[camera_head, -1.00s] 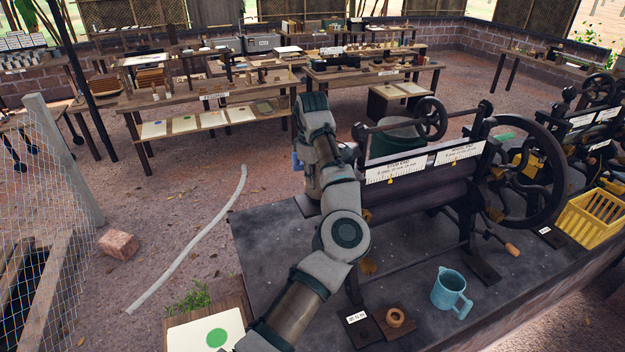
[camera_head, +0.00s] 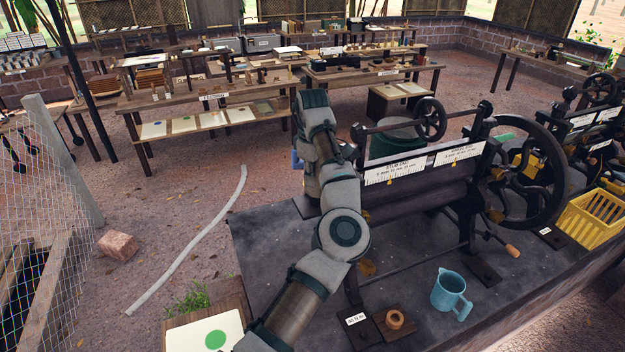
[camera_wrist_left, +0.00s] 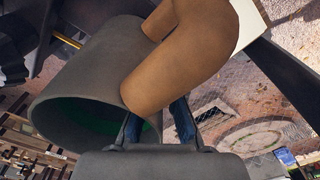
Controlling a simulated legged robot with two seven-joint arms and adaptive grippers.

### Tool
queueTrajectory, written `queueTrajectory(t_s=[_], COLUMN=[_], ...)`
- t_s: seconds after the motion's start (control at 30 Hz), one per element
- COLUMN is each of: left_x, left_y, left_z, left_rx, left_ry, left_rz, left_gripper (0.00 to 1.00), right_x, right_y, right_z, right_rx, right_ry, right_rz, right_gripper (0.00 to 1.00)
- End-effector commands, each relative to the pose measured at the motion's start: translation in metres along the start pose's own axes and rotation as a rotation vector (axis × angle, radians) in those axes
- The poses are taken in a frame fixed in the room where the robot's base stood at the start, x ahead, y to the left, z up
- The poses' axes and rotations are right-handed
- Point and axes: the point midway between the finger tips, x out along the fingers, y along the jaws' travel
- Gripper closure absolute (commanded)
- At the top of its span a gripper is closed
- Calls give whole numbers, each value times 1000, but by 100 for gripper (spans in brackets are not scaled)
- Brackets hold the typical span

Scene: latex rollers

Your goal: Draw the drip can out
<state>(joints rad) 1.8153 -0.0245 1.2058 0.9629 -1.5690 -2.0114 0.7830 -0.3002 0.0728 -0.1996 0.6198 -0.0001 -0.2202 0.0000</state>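In the left wrist view a large grey can (camera_wrist_left: 85,75) lies tilted, its mouth toward the lower left and green inside; I take it for the drip can. A thick brown curved part (camera_wrist_left: 185,55), like a handle, crosses in front of it. My left gripper (camera_wrist_left: 158,124) is right at this brown part, its two dark fingers apart at the base. Their tips are hidden behind the brown part, so whether they grip it is unclear. In the head view my left arm hides its own gripper behind the roller machine. My right gripper is not in view.
The roller machine (camera_head: 425,190) stands on a dark bench (camera_head: 270,245), with a green drum (camera_head: 395,142) behind it. A blue jug (camera_head: 450,292), a wooden ring (camera_head: 395,318) and a yellow crate (camera_head: 590,218) are on the bench. Open floor lies left, with a pale hose (camera_head: 190,250).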

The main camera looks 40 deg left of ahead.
Motion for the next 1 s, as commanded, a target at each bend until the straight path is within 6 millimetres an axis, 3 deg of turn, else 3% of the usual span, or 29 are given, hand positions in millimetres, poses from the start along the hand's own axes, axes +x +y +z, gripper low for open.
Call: queueTrajectory(t_s=[0.37, 1.0], left_x=[-4, -37], left_y=[0, 0], left_z=[1, 0], left_rx=[2, 1], left_ry=[-1, -2], left_rz=[4, 2], left_gripper=[100, 100], right_x=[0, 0], right_y=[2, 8], right_z=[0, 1], right_rx=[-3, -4], right_ry=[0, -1], right_rz=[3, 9], right_gripper=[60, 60])
